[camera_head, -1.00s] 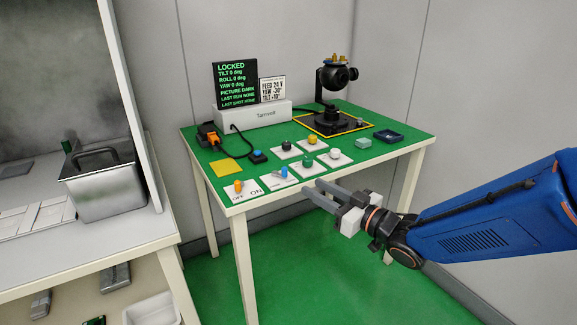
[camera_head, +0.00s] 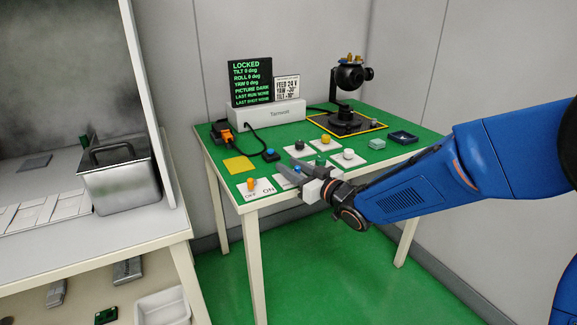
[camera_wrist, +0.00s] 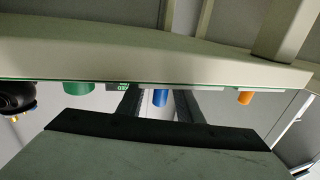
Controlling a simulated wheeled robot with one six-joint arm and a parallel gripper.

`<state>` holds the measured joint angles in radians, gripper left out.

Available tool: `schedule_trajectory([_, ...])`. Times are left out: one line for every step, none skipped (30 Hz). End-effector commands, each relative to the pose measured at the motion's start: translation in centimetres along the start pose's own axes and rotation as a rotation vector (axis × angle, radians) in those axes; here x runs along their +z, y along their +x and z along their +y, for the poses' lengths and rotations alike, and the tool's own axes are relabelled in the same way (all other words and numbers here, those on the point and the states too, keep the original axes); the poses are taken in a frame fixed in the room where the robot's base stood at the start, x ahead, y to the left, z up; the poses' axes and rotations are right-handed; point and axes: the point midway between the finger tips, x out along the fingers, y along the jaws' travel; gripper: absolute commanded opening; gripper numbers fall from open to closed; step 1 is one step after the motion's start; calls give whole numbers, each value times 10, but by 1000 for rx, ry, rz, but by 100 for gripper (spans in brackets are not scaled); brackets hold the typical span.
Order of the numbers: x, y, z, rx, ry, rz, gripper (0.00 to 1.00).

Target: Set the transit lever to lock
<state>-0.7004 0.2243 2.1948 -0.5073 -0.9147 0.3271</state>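The blue lever (camera_wrist: 160,97) shows in the wrist view between the two fingers of my gripper (camera_wrist: 157,100). I take it for the transit lever; its label is not readable. In the head view my gripper (camera_head: 285,168) is at the table's front edge, over the lever's white plate, and mostly hides the lever. The fingers are apart, with visible gaps on both sides of the lever; contact cannot be seen. The black screen (camera_head: 250,83) reads LOCKED, with tilt, roll and yaw at 0 deg.
The orange switch (camera_head: 251,184) on the OFF/ON plate is left of my gripper. A green knob (camera_head: 320,160), black knob (camera_head: 299,144), yellow knob (camera_head: 325,140) and white knob (camera_head: 348,154) are close by. The gimbal camera (camera_head: 349,77) stands at the back right.

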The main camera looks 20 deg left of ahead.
Motion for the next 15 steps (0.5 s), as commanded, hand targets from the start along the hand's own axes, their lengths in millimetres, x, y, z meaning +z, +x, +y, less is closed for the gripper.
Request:
schedule_trajectory([0,4,0,-1,0,0,32])
schedule_trajectory([0,6,0,-1,0,0,32])
schedule_trajectory([0,8,0,0,0,0,32])
schedule_trajectory([0,10,0,0,0,0,32])
schedule_trajectory([0,11,0,0,0,0,32])
schedule_trajectory([0,12,0,0,0,0,32])
schedule_trajectory([0,12,0,0,0,0,32])
schedule_trajectory([0,12,0,1,0,0,32])
schedule_trajectory([0,12,0,1,0,0,32])
schedule_trajectory([0,12,0,1,0,0,32])
schedule_trajectory([0,12,0,1,0,0,32])
schedule_trajectory([0,12,0,1,0,0,32])
schedule_trajectory([0,12,0,1,0,0,32])
schedule_trajectory([0,12,0,1,0,0,32])
schedule_trajectory([0,12,0,1,0,0,23])
